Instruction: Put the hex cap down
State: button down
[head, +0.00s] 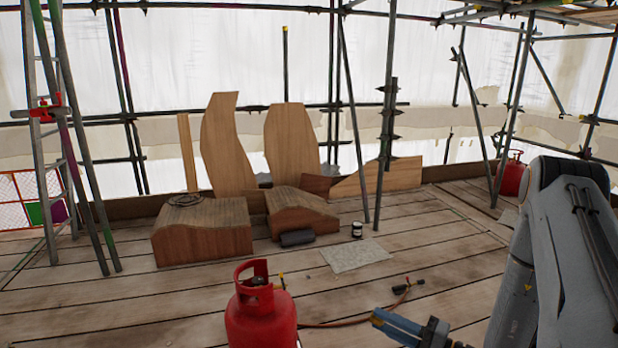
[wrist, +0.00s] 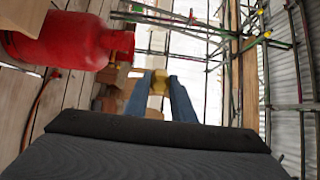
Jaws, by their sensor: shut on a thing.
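The hex cap (wrist: 159,82), a small yellow-gold piece, sits between the two blue fingertips of my gripper (wrist: 159,88) in the wrist view. The fingers are shut on it and hide its sides. In the head view my gripper (head: 378,318) shows low at centre right, above the plank floor. Its blue fingers point left, and the cap is too small there to make out surely.
A red gas cylinder (head: 261,312) stands left of my gripper, with a hose running right to a torch (head: 408,286). A flat grey slab (head: 355,255), a dark tin (head: 357,230) and wooden blocks (head: 203,232) lie farther back. Scaffold poles surround the planks.

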jog(key=shift+w+a+r+m+t+h, duration=0.1)
jog(key=shift+a+m+t+h, duration=0.1)
jog(key=shift+m+t+h, duration=0.25)
jog(key=shift+a+m+t+h, duration=0.2)
jog(key=shift+m+t+h, duration=0.05)
jog(key=shift+m+t, duration=0.35)
jog(key=shift+m+t+h, duration=0.45)
jog(key=shift+t+h, duration=0.2)
jog(key=shift+h, duration=0.05)
jog(key=shift+s+d+m+t+h, duration=0.1)
jog(key=shift+d+m+t+h, duration=0.15)
jog(key=shift+m+t+h, duration=0.4)
jog(key=shift+s+d+m+t+h, duration=0.15)
jog(key=shift+d+m+h, duration=0.1)
jog(key=shift+h, duration=0.7)
